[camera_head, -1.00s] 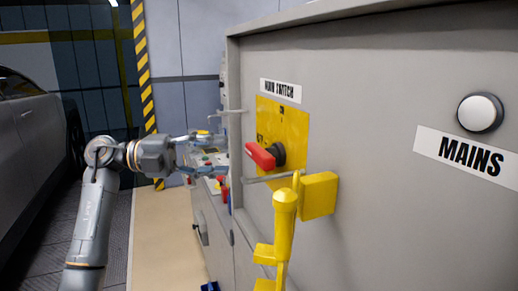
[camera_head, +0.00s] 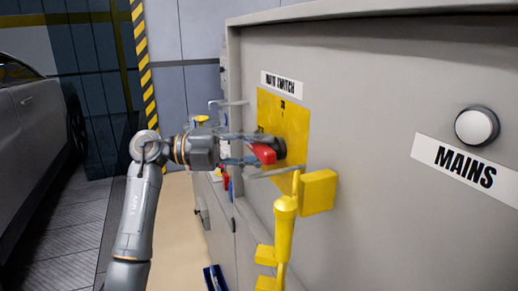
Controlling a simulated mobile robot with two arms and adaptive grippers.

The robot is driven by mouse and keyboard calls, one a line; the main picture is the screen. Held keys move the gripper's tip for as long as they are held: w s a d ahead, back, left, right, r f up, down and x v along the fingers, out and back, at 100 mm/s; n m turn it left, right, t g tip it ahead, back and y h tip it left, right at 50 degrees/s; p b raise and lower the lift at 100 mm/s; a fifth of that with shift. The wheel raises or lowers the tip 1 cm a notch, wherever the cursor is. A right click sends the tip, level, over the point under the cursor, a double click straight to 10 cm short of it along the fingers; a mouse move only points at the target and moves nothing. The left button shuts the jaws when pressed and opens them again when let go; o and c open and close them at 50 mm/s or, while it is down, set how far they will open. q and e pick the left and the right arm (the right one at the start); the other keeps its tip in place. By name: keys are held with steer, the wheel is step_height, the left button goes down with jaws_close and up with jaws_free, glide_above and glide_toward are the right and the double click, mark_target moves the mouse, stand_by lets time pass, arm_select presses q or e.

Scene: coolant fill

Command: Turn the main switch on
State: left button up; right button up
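The main switch is a red handle (camera_head: 264,153) on a dark round hub (camera_head: 279,148), mounted on a yellow plate (camera_head: 294,122). The handle points left, roughly level; small lettering at the plate's top appears to read ON. A white label (camera_head: 282,84) reading MAIN SWITCH is above. My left gripper (camera_head: 256,149) reaches in from the left with its fingers apart, one above and one below the handle. Whether either finger touches the handle cannot be told. My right gripper is not in view.
A yellow handle-like fixture (camera_head: 285,225) juts out below the plate. Thin grey bars (camera_head: 272,172) stick out nearby. A white round button (camera_head: 477,126) is above the MAINS label (camera_head: 452,165) on the grey cabinet (camera_head: 385,90). A car (camera_head: 35,150) stands at the left.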

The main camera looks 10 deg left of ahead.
arm_select(q)
jaws_close()
steer(key=m+y+b, duration=0.1)
steer(key=m, duration=0.2)
steer(key=shift+y, duration=0.3)
steer(key=m, duration=0.1)
steer(key=m+y+b, duration=0.1)
steer(key=m+t, duration=0.1)
steer(key=shift+s+r+m+y+b, duration=0.15)
steer(key=shift+r+m+y+b, duration=0.15)
steer(key=shift+m+b, duration=0.1)
steer(key=m, duration=0.1)
steer(key=m+t+y+b, duration=0.1)
steer(key=m, duration=0.1)
steer(key=shift+s+d+y, duration=0.15)
steer(key=shift+y, duration=0.15)
steer(key=shift+s+d+r+m+t+y+b, duration=0.1)
steer(key=shift+m+t+y+b, duration=0.35)
steer(key=shift+m+b, duration=0.4)
steer(key=shift+s+d+m+t+y+b, duration=0.1)
steer(key=shift+m+t+y+b, duration=0.25)
steer(key=shift+m+t+b, duration=0.45)
steer(key=shift+g, duration=0.25)
steer(key=shift+m, duration=0.25)
